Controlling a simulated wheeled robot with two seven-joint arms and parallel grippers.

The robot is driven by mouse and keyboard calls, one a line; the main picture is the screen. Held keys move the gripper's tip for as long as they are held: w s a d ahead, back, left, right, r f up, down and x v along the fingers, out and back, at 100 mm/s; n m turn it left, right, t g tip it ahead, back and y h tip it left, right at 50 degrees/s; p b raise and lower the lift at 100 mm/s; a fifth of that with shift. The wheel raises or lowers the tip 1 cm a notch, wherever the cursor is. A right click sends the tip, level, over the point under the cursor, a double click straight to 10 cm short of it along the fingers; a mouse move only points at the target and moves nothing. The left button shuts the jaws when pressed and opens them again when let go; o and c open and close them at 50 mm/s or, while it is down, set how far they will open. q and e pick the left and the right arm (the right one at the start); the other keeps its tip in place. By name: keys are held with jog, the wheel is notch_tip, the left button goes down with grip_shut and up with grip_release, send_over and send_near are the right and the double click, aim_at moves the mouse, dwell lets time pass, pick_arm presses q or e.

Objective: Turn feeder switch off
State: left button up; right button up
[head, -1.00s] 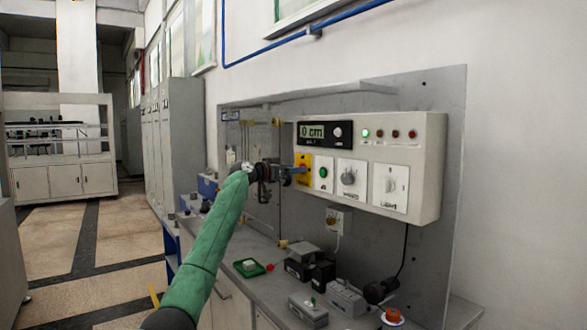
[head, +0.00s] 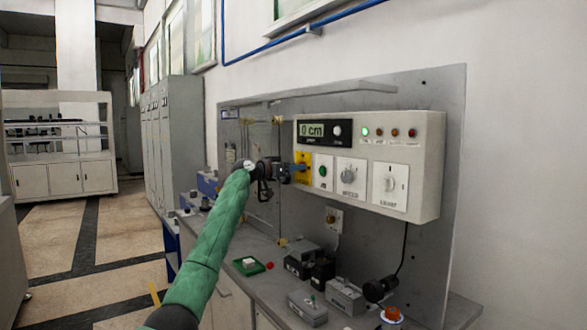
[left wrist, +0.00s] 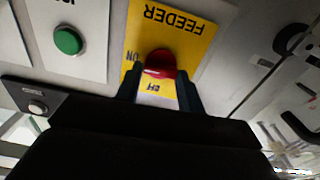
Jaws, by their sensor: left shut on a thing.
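The feeder switch is a red knob (left wrist: 160,64) on a yellow plate (left wrist: 178,28) marked FEEDER, seen upside down in the left wrist view. In the head view the yellow plate (head: 303,162) is at the left end of the white control box (head: 425,150). My left gripper (left wrist: 160,88) is at the plate, its two dark fingers on either side of the red knob and shut on it. In the head view my left gripper (head: 296,168) reaches the plate from the left and hides the knob. My right gripper is not in view.
Right of the feeder plate are a green button (head: 322,172), a grey dial (head: 348,175) and a white light switch (head: 390,185).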

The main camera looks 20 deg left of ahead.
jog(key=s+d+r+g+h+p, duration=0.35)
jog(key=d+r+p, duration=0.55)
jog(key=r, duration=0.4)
pick_arm(q)
jog(key=shift+w+a+n, duration=0.1)
jog(key=shift+a+n, duration=0.05)
jog(key=shift+n, duration=4.25)
jog(key=shift+a+n, duration=0.1)
jog(key=shift+n, duration=4.3)
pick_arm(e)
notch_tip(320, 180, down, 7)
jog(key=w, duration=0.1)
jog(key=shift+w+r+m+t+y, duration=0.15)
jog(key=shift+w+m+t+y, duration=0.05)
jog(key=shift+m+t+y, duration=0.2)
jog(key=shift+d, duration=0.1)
pick_arm(q)
jog(key=o, duration=0.8)
jog(key=shift+o, duration=1)
jog(key=shift+a+f, duration=0.1)
jog(key=shift+f, duration=0.05)
